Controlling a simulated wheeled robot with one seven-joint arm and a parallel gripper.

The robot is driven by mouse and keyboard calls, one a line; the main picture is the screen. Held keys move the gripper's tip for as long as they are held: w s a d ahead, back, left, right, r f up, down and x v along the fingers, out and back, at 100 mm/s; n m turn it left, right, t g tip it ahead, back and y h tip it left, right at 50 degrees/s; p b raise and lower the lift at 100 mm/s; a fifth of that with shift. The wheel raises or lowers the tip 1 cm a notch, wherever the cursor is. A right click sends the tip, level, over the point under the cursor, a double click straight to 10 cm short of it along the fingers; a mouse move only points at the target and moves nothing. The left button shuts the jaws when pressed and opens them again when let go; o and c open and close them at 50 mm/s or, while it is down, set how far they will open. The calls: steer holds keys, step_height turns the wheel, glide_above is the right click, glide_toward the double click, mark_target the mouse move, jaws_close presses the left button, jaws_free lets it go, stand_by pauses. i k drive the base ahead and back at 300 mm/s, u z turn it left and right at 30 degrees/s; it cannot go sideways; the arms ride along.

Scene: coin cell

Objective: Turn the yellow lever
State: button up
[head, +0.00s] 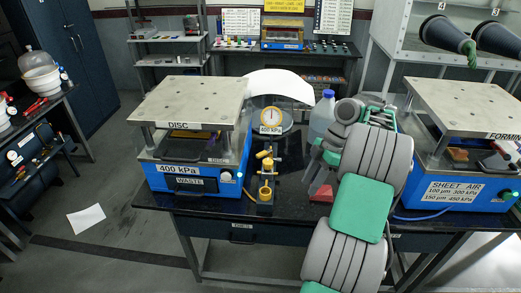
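A small stand with yellow parts (265,162) is on the dark table, in front of a round gauge (270,118) labelled 400 kPa. The yellow lever appears to be among these parts; its exact shape and angle are too small to tell. Another yellow part (265,193) sits lower on the same stand. My gripper (317,181) hangs to the right of the stand, apart from it, with its grey fingers pointing down. Nothing is clearly seen between the fingers, and their gap is too small to judge. My arm hides part of the table behind it.
A blue press marked DISC (163,178) stands left of the stand. A clear bottle with a blue cap (322,116) is behind my gripper. A red item (321,194) lies on the table below it.

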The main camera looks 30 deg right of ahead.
mark_target(263, 153)
steer(key=i, duration=1)
